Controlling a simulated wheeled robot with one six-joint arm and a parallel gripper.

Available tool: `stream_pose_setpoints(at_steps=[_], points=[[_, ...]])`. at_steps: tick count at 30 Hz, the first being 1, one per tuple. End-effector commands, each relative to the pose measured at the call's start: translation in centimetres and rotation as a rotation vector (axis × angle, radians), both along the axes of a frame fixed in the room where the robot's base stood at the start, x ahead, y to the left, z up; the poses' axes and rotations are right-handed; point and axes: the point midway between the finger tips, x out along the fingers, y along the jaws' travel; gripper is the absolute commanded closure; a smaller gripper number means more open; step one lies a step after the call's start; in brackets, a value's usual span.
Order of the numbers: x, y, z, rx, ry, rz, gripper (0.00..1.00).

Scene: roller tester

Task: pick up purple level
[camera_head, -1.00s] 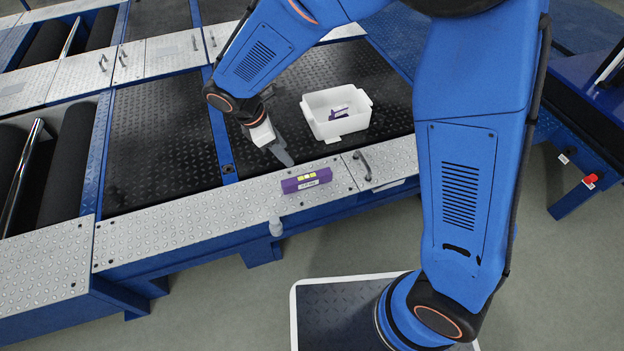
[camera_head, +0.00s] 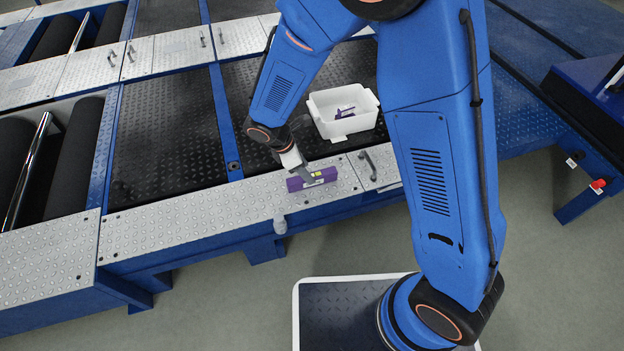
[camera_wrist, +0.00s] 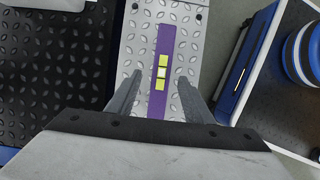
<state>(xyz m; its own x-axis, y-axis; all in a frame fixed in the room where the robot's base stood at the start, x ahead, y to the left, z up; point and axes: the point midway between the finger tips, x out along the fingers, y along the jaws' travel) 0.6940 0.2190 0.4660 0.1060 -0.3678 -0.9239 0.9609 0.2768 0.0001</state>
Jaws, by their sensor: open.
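The purple level (camera_head: 299,184) lies on the silver tread-plate ledge (camera_head: 215,212) at the front of the tester. In the wrist view the level (camera_wrist: 168,43) is a long purple bar with yellow-green and white vials, pointing away from my gripper. My gripper (camera_head: 311,181) is at the level in the head view and covers part of it. In the wrist view my open gripper (camera_wrist: 163,88) has one finger on each side of the level's near part, with gaps on both sides. I cannot tell how high the fingertips are above the ledge.
A white bin (camera_head: 345,130) with small purple and white items stands on the black plate behind the ledge. A metal handle (camera_head: 368,165) rises from the ledge right of the level. The ledge's left stretch is clear.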

Motion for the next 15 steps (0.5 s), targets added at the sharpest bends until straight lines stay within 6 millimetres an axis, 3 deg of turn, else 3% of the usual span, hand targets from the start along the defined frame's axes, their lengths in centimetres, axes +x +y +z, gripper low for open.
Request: stream_pose_setpoints(at_steps=[9, 15], points=[[0.3, -1.9, -3.5, -0.001, 0.001, -0.001, 0.53], [0.4, -2.2, -4.5, 0.000, 0.000, 0.000, 0.53]])
